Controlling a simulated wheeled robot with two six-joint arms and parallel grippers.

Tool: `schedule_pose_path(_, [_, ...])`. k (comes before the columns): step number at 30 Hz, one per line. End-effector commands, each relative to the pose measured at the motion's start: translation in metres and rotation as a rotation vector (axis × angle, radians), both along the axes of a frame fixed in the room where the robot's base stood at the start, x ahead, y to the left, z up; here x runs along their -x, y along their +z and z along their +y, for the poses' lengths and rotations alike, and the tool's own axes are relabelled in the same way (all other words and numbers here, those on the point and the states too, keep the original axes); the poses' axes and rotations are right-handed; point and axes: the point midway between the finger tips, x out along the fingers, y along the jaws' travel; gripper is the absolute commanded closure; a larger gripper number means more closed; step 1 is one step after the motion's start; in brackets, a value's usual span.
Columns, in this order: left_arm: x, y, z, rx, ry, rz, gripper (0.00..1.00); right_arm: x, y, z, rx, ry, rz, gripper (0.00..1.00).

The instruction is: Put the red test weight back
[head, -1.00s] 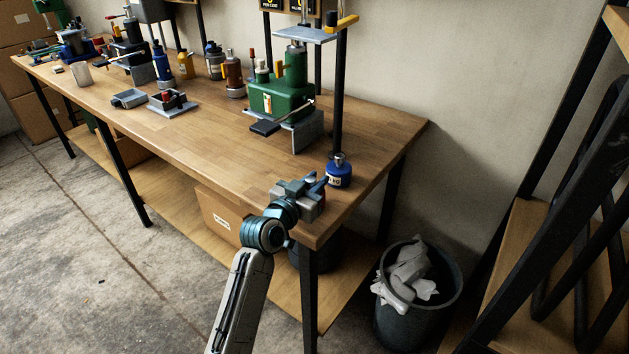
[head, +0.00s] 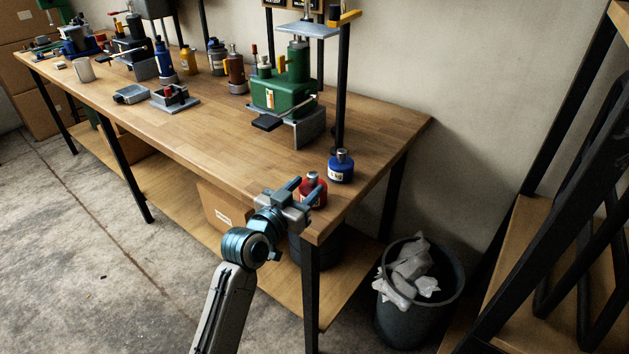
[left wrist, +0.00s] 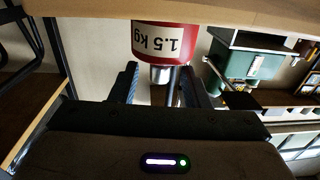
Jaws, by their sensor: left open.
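The red test weight (head: 313,190) stands upright near the front right corner of the wooden bench. In the left wrist view the weight (left wrist: 165,38) shows upside down, with a white "1.5 kg" label and a metal knob. My left gripper (head: 302,187) is open beside the weight, at the bench edge. In the left wrist view its two fingers (left wrist: 160,85) point toward the weight, with the knob seen between them. Whether they touch it I cannot tell. A blue weight (head: 341,167) stands just behind the red one. My right gripper is not in view.
A green press-like device (head: 285,92) stands on the bench (head: 220,142) behind the weights. Small grey fixtures (head: 175,98) and several bottles stand farther left. A bin with crumpled paper (head: 418,290) is on the floor at right. The bench middle is clear.

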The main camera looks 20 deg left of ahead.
Motion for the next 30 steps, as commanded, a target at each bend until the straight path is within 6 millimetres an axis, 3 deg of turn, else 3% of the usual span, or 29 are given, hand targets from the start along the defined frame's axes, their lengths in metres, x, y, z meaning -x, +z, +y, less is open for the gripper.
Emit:
schedule_pose_path(3, [0.026,-0.002,0.007,-0.004,0.0,0.0,0.58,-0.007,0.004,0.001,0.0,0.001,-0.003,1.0])
schedule_pose_path(10, [0.057,-0.001,0.016,-0.002,-0.001,0.0,0.58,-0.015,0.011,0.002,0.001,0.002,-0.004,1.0])
schedule_pose_path(27, [0.064,0.0,0.017,0.0,-0.001,0.0,0.58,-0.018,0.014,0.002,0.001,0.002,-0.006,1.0])
schedule_pose_path(30, [0.068,-0.009,0.017,-0.009,0.0,0.031,0.58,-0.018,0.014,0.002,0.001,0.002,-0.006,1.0])
